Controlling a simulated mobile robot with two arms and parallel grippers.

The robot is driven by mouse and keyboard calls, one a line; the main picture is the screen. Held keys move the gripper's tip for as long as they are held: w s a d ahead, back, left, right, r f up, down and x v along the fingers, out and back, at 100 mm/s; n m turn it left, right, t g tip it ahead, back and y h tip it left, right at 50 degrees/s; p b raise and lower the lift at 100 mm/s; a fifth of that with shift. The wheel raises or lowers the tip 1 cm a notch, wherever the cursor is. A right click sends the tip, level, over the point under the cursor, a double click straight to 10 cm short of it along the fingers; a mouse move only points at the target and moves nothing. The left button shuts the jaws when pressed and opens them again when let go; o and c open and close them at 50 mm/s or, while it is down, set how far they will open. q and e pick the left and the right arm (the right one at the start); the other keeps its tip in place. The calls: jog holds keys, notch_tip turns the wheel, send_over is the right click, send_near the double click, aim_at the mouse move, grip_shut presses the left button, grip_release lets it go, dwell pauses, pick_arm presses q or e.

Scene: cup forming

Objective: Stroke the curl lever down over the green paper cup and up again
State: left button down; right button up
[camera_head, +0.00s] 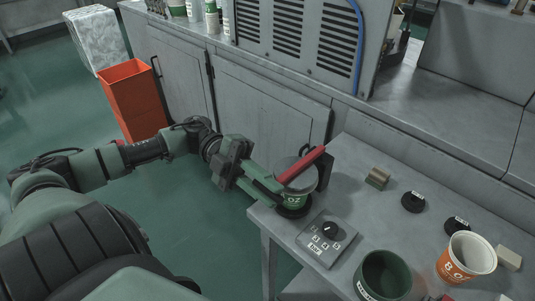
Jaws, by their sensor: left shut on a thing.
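The curl lever has a red handle (305,163) slanting up to the right above a round grey head (297,174). The green paper cup (296,200) is upright under that head on a black base at the bench's left corner. The head covers its rim. My left gripper (279,188) comes in from the left, its green fingers at the lower left end of the red handle. It appears shut on the handle there, close beside the cup; the exact contact is small and partly hidden. My right gripper is not in view.
A grey control box with a black knob (331,231) sits just in front. An orange bin (132,100) is on the floor.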

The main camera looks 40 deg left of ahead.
pick_arm(q)
jog(key=shift+w+f, duration=0.1)
jog(key=shift+f, duration=0.3)
jog(key=c, duration=1.4)
grip_release()
jog(key=shift+w, duration=0.15)
jog(key=shift+r, duration=0.1)
